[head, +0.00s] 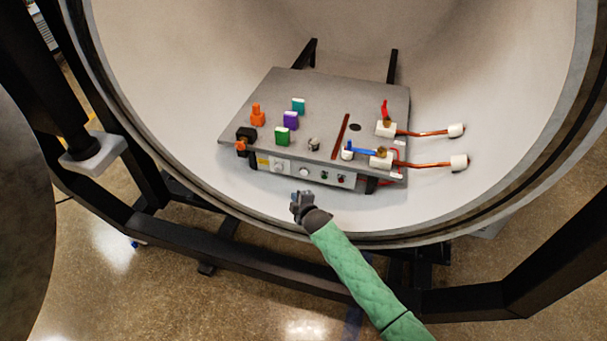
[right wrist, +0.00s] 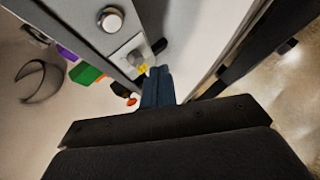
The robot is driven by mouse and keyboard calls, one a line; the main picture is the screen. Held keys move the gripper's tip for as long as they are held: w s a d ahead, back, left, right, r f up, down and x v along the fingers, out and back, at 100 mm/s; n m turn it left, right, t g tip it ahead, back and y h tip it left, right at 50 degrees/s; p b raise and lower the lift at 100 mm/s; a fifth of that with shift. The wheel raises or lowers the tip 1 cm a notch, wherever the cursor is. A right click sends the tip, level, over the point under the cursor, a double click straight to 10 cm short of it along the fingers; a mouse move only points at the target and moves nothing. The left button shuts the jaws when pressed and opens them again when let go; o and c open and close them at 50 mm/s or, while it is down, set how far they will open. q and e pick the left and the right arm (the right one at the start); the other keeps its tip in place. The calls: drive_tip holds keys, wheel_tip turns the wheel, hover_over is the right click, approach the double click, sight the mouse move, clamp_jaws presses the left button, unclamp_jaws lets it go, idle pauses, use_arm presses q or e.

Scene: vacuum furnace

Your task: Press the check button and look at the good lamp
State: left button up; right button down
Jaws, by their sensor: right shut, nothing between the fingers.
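A grey metal plate (head: 330,100) with a front panel sits inside the round chamber. On the front panel, a round pale button (head: 304,172) lies between a knob on a white plate (head: 279,166) and two small lamps. One lamp looks green (head: 324,175) and the other dark reddish (head: 340,178); I cannot tell if either is lit. In the right wrist view the round button (right wrist: 110,19) and knob (right wrist: 137,59) show. My right gripper (head: 298,194) is shut and empty, just in front of and below the panel, apart from the button; its fingers (right wrist: 157,80) show too. My left gripper is out of view.
Orange, teal, purple and green blocks (head: 282,136) stand on the plate. Copper tubes (head: 430,164) with white ends stick out at its right. The chamber's rim (head: 270,232) lies below my right forearm. Black frame bars surround the chamber.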

sight(304, 173)
use_arm(q)
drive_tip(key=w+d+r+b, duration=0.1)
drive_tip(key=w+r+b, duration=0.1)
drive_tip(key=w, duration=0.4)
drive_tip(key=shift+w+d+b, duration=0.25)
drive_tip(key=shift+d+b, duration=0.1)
drive_tip(key=shift+b, duration=0.2)
use_arm(e)
drive_tip(key=w+d, duration=0.2)
drive_tip(key=w, duration=0.6)
drive_tip(key=shift+d, duration=0.35)
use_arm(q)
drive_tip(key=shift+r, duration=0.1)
use_arm(e)
drive_tip(key=shift+w, duration=0.3)
idle(0.5)
drive_tip(key=shift+w+d, duration=0.1)
drive_tip(key=shift+w, duration=0.05)
drive_tip(key=shift+w+d, duration=0.15)
drive_tip(key=shift+w, duration=0.2)
idle(1.0)
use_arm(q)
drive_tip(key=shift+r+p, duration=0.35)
use_arm(e)
drive_tip(key=shift+s+a, duration=0.25)
drive_tip(key=shift+s, duration=0.5)
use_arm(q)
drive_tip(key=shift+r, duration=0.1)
